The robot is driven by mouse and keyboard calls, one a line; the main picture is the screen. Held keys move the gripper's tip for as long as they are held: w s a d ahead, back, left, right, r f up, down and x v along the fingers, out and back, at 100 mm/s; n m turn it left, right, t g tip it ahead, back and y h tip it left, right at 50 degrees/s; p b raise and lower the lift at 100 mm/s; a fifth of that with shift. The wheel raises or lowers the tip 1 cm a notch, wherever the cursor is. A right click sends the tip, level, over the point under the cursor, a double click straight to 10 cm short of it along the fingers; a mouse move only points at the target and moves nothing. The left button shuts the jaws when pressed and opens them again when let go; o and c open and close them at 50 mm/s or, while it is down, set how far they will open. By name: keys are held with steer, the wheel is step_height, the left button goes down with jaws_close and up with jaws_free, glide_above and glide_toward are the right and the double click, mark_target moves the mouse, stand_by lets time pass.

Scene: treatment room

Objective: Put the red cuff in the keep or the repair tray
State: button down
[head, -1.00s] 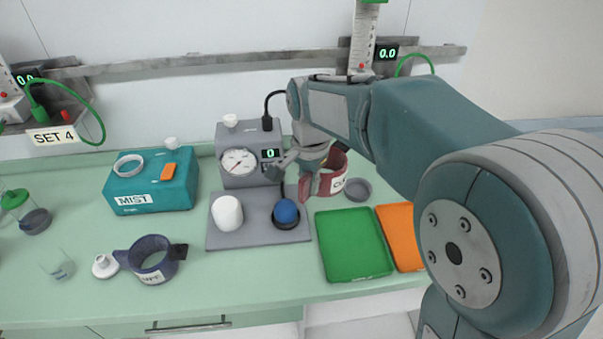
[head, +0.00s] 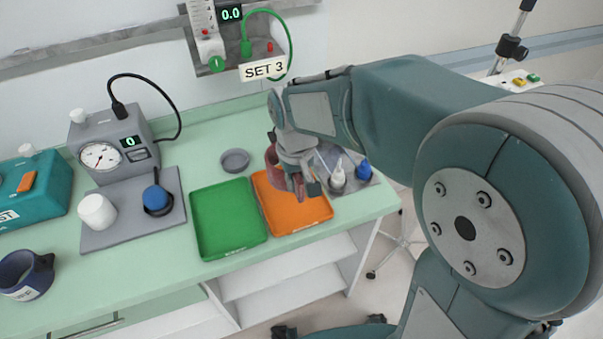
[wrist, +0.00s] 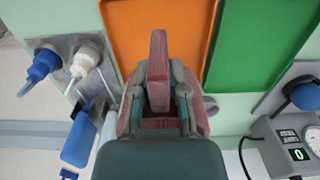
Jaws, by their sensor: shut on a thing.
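The green tray (head: 230,222) lies just left of the orange one and is empty. My gripper and wrist hide much of the cuff.
A grey dish (head: 235,160) stands behind the trays. Bottles (head: 338,176) stand on a grey mat right of the orange tray.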

steer(key=shift+a+f, duration=0.2)
steer(key=shift+f, duration=0.4)
steer(key=shift+a+f, duration=0.2)
steer(key=shift+f, duration=0.4)
steer(key=shift+d+f, duration=0.9)
steer(key=shift+f, duration=0.1)
steer(key=shift+a+f, duration=0.1)
steer(key=shift+f, duration=0.6)
steer(key=shift+a+f, duration=0.65)
steer(key=shift+f, duration=0.25)
steer(key=shift+d+f, duration=0.1)
steer(key=shift+d, duration=0.45)
steer(key=c, duration=0.6)
jaws_free()
steer(key=shift+a, duration=0.1)
steer(key=shift+a+f, duration=0.1)
steer(key=shift+a, duration=0.1)
